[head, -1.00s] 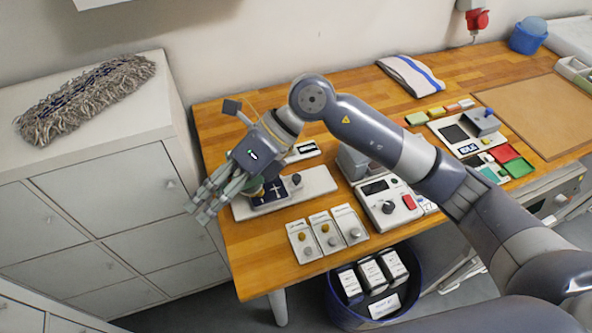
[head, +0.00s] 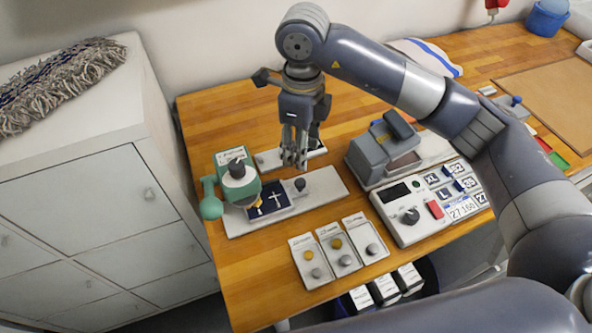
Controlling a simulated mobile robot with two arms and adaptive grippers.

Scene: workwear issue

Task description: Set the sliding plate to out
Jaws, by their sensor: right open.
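A green hand press (head: 238,185) stands on a long pale base plate (head: 325,187) on the wooden table. A dark blue piece with light marks (head: 272,200) lies on the base beside the press head; I take it to be on the sliding plate. A dark round knob (head: 300,184) stands up just right of it. My right gripper (head: 294,164) is open, fingers pointing down, above or just behind the knob. It looks empty and apart from the knob. My left gripper is not in view.
A grey machine (head: 383,150) stands to the right, with a white control box (head: 409,213) in front of it. Several pale cards with buttons (head: 337,248) lie at the front edge. A white cabinet (head: 100,190) stands left of the table.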

